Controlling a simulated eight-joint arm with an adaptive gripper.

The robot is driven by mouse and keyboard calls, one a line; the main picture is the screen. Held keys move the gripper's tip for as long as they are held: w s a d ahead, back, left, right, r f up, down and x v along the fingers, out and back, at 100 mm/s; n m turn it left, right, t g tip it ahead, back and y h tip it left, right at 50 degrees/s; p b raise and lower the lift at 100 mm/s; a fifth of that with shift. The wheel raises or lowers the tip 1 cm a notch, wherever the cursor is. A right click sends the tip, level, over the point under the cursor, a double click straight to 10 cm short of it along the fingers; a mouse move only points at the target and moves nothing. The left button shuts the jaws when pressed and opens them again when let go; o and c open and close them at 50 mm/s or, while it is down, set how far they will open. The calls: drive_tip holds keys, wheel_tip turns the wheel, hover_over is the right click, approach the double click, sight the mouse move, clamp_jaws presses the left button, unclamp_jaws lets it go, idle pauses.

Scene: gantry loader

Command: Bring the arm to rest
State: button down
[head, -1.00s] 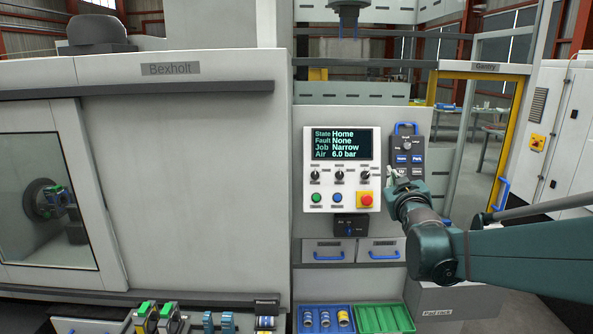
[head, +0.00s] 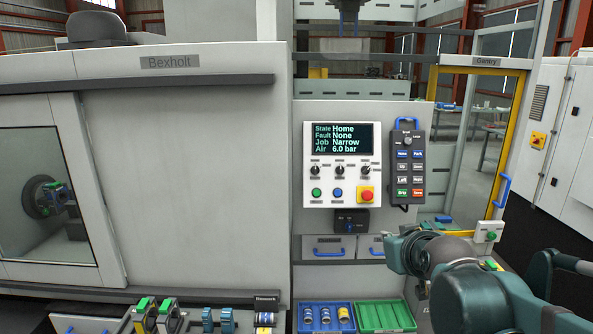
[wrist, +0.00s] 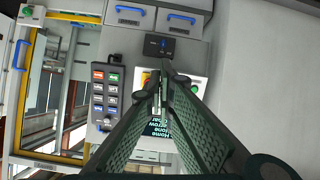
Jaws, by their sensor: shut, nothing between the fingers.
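My gripper (wrist: 163,80) shows in the wrist view with its two dark green fingers meeting at the tips, empty. In the head view my arm is folded at the lower right; the fingers cannot be made out there. The control panel (head: 311,190) and the button pendant (head: 407,137) are both uncovered in the head view. The panel screen (head: 343,138) reads State Home, Fault None, Job Narrow, Air 6.0 bar. In the wrist view the picture is upside down and the fingers cover part of the panel; the pendant (wrist: 106,88) stands beside them.
Below the panel are drawers (head: 322,246), a blue tray (head: 326,328) with several cylindrical parts and an empty green tray (head: 384,316). The yellow-framed gantry door (head: 487,68) is at the right. The large machine front (head: 190,190) fills the left.

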drive_tip(key=s+f+g, duration=0.1)
drive_tip(key=s+f, duration=0.3)
drive_tip(key=s, duration=0.3)
drive_tip(key=s+a+f+m+g+b, duration=0.1)
drive_tip(key=s+f+g, duration=0.1)
drive_tip(key=s+f, duration=0.3)
drive_tip(key=s+a+f+g, duration=0.1)
drive_tip(key=s+f, duration=0.3)
drive_tip(key=s, duration=0.7)
drive_tip(key=shift+f+m+g+b, duration=0.3)
drive_tip(key=shift+f+g, duration=0.1)
drive_tip(key=shift+g, duration=0.2)
drive_tip(key=c, duration=3.1)
unclamp_jaws()
drive_tip(key=shift+w, duration=0.1)
drive_tip(key=shift+c, duration=0.2)
